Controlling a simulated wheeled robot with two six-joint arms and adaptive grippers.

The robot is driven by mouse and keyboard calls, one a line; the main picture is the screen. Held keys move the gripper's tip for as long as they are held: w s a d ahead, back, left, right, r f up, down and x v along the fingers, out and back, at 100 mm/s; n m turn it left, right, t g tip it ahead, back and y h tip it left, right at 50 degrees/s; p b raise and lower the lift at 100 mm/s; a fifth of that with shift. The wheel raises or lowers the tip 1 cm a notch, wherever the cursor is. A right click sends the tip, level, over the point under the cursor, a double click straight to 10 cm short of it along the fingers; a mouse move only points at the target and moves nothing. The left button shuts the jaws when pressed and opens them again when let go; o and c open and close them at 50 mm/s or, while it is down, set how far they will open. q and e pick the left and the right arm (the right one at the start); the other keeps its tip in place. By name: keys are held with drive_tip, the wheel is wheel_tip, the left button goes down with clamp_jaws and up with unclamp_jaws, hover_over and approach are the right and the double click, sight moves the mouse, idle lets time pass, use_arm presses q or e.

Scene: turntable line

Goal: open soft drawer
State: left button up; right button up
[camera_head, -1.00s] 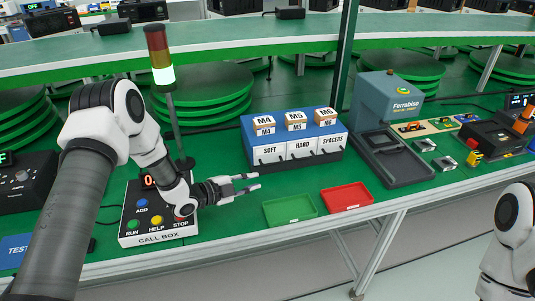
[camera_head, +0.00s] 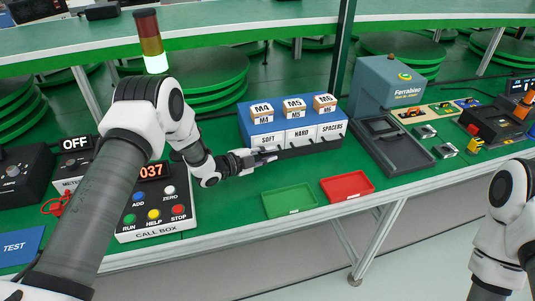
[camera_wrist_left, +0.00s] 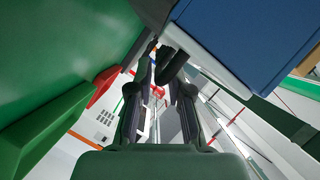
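The blue cabinet (camera_head: 256,121) has three white-fronted drawers in a row, labelled SOFT, HARD and SPACERS. The soft drawer (camera_head: 268,140) is the leftmost and looks closed. My left gripper (camera_head: 268,157) is at the lower front of the soft drawer, covering its handle in the head view. In the left wrist view, my left gripper (camera_wrist_left: 159,95) has its two fingers apart, with a dark bar-like handle (camera_wrist_left: 174,64) near the fingertips, under a white drawer front. I cannot tell whether the fingers touch it. My right gripper is out of view; only the right arm shows.
A green tray (camera_head: 290,201) and a red tray (camera_head: 347,187) lie in front of the cabinet. The call box (camera_head: 155,212) stands left, below my left arm. A dark fixture (camera_head: 393,142) and the Ferrabiso machine (camera_head: 392,83) stand to the right.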

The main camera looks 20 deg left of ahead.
use_arm(q)
clamp_jaws()
drive_tip(key=shift+s+d, duration=0.2)
drive_tip(key=shift+s, duration=0.05)
drive_tip(key=s+d, duration=0.2)
drive_tip(key=s, duration=0.1)
drive_tip(key=s+d+p, duration=0.1)
drive_tip(key=s+d, duration=0.2)
drive_tip(key=s, duration=0.1)
drive_tip(key=s+d, duration=0.2)
drive_tip(key=s, duration=0.2)
drive_tip(key=shift+s+d+f+p, duration=0.1)
drive_tip(key=shift+s+d+p, duration=0.1)
drive_tip(key=shift+d+p, duration=0.1)
drive_tip(key=shift+o, duration=1.4)
unclamp_jaws()
drive_tip(key=shift+w, duration=0.1)
